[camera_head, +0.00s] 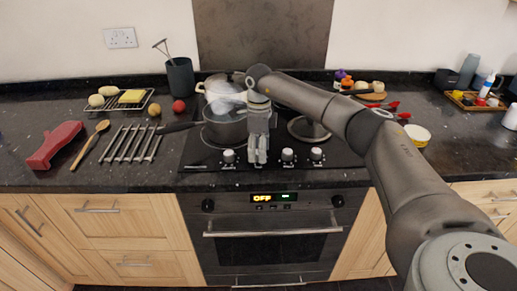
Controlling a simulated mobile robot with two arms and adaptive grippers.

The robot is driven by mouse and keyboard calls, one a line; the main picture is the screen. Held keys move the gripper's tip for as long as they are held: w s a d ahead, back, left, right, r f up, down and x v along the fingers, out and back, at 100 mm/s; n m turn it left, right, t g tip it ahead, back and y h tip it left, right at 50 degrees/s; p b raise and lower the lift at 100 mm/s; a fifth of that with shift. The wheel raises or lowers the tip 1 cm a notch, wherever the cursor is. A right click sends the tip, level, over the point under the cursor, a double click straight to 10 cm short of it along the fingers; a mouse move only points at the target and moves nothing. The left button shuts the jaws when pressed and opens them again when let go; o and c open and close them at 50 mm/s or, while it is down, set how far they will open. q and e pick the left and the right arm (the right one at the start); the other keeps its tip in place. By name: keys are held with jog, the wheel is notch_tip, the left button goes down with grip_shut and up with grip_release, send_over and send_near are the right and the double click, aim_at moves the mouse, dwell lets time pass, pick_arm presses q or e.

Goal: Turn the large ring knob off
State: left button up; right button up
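The hob's control knobs stand in a row along its front edge. A left knob (228,156), a right-middle knob (288,155) and a far-right knob (317,154) are in plain view. My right gripper (258,158) points down over the gap between the left and right-middle knobs. It covers that part of the row, so any knob there is hidden. Its fingers look close together, but I cannot tell whether they touch or hold anything. I cannot tell from the knobs' markings which ring each serves. My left gripper is not in view.
A grey pot (225,130) stands on the left of the hob, close beside my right gripper, with another pot behind it. The oven display (273,197) reads OFF. A metal rack (131,144) lies left of the hob.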

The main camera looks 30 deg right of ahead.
notch_tip(320, 180, up, 12)
jog(key=shift+w+d, duration=0.15)
jog(key=shift+w, duration=0.05)
dwell(0.5)
jog(key=shift+f, duration=0.1)
dwell(0.3)
